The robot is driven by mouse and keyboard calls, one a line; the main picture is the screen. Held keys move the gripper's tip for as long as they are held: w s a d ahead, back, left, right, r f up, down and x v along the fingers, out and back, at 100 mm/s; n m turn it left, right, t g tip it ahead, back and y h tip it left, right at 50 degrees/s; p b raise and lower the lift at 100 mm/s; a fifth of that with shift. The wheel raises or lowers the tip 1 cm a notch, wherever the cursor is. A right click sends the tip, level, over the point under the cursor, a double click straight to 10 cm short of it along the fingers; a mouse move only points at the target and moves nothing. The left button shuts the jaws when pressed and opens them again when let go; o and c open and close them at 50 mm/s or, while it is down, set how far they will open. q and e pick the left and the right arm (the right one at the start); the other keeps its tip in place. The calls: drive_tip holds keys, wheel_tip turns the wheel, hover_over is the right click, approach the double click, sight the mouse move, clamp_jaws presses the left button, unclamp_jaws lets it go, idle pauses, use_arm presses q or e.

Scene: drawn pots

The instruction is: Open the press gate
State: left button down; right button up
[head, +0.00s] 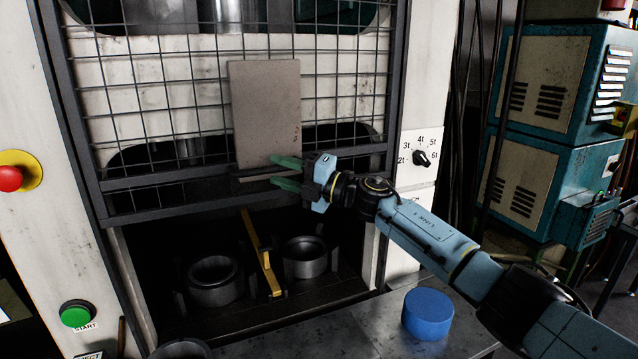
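The press gate (140,75) is a dark wire-mesh panel with a grey plate (265,110) on its middle. Its lower frame bar (165,203) hangs above the press bed, and the space beneath it is open. My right gripper (286,173) comes in from the right at the plate's lower edge. Its two green fingers are apart, one above the other, at the height of the gate's lower bars. I cannot tell whether they touch the gate or have a bar between them. My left gripper is not in view.
Inside the press are two dark metal pots, left (213,280) and right (304,257), with a yellow bar (262,255) between them. A blue cylinder (427,313) stands on the front ledge. A green start button (75,315), red button (10,178) and dial (421,158) flank the opening.

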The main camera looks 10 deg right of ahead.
drive_tip(key=b+v, duration=0.2)
drive_tip(key=v, duration=0.9)
drive_tip(key=shift+s+d, duration=0.1)
